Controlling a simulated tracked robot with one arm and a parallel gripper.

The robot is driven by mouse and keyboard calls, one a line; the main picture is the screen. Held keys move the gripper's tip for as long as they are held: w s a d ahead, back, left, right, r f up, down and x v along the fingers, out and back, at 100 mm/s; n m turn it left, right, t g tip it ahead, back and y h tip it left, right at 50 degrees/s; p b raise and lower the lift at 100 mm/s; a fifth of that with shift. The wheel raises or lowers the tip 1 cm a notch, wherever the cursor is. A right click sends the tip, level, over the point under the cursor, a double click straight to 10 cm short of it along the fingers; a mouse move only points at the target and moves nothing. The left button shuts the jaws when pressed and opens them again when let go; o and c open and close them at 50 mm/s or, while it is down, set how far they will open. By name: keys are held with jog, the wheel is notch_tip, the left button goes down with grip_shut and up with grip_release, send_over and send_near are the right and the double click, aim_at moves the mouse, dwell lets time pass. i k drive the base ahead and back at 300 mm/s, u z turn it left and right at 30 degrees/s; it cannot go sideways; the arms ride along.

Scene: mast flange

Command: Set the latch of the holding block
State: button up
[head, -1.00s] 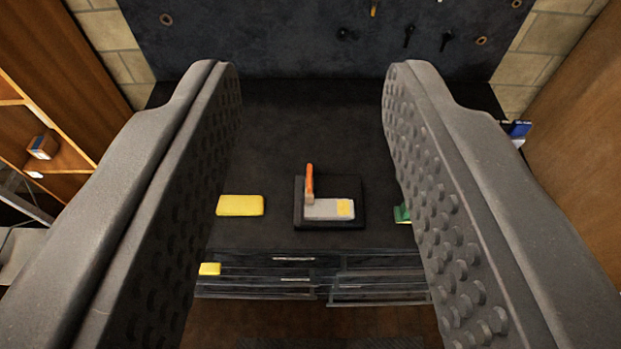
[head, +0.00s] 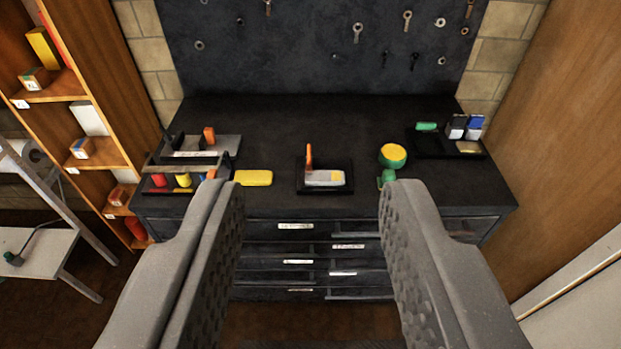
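The holding block (head: 325,178) sits on a dark base plate near the front middle of the black workbench. It is grey with a yellow patch. An orange latch lever (head: 309,156) stands upright at its left end. My gripper (head: 300,192) is open and empty, its two grey studded fingers wide apart in the foreground. The block lies beyond the fingertips and shows between them; nothing touches it.
A yellow box (head: 254,177) lies left of the block. A green and yellow round object (head: 393,155) stands to the right. Trays with small items (head: 200,147) are at the bench's left, another tray (head: 432,147) at its right. Wooden shelves (head: 95,100) flank the left.

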aim_at(309, 159)
jog(key=u, duration=0.55)
jog(key=i, duration=2.15)
jog(key=z, duration=0.6)
